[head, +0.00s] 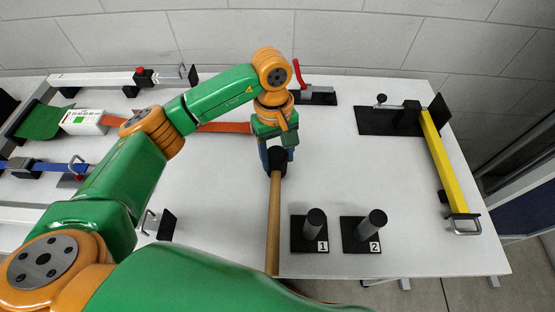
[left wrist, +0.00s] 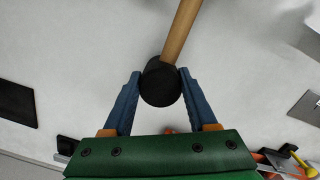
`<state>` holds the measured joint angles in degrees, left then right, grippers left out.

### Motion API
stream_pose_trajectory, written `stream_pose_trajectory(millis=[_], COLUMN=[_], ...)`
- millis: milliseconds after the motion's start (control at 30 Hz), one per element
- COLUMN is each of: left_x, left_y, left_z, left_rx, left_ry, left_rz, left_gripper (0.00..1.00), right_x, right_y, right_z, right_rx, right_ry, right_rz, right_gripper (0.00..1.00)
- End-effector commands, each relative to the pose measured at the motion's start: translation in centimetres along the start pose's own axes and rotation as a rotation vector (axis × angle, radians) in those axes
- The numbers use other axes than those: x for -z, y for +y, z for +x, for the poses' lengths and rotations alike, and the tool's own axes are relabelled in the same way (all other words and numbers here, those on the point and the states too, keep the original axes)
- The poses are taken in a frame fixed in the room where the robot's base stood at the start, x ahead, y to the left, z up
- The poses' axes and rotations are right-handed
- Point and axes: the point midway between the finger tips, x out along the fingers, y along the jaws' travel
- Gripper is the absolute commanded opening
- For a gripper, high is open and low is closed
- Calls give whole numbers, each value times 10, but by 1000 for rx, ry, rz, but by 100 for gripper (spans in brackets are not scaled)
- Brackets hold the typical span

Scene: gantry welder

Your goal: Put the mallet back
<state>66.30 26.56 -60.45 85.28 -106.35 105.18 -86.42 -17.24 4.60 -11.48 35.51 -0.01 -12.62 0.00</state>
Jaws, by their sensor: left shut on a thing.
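The mallet has a black head (head: 277,160) and a long wooden handle (head: 274,222). My left gripper (head: 276,148) is shut on the mallet head, and the handle runs toward the front edge of the table. In the left wrist view the black head (left wrist: 160,84) sits between the two blue fingertips of my left gripper (left wrist: 161,82), with the handle (left wrist: 181,30) leading up out of the frame. From these views I cannot tell whether the mallet touches the table. My right gripper is not in view.
Two black posts on plates, marked 1 (head: 315,218) and 2 (head: 371,222), stand right of the handle. A yellow bar (head: 440,160) lies at the right. A red-handled clamp (head: 315,95) stands behind the gripper. The white table (head: 360,165) is clear between them.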

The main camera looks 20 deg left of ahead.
Motion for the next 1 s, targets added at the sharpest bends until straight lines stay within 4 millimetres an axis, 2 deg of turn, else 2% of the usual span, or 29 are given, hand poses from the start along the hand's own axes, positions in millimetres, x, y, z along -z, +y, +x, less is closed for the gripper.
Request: stream_pose_trajectory(millis=[333, 367, 433, 467, 700, 800, 833, 1000], left_x=[1, 0, 0, 0, 0, 0, 0, 1], left_y=[0, 0, 0, 0, 0, 0, 1, 2], left_z=[5, 4, 4, 4, 3, -2, -4, -42], left_rx=[-2, -2, -2, -2, -2, -3, -4, -8], left_ry=[0, 0, 0, 0, 0, 0, 2, 5], left_rz=[0, 0, -1, -1, -1, 0, -1, 0], left_gripper=[0, 66, 85, 88, 88, 88, 88, 88], right_x=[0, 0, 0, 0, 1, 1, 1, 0], right_y=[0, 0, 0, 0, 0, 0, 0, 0], right_z=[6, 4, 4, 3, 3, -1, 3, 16], right_rx=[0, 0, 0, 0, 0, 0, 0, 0], right_ry=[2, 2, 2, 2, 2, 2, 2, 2], right_rz=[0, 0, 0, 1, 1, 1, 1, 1], right_gripper=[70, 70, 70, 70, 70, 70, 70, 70])
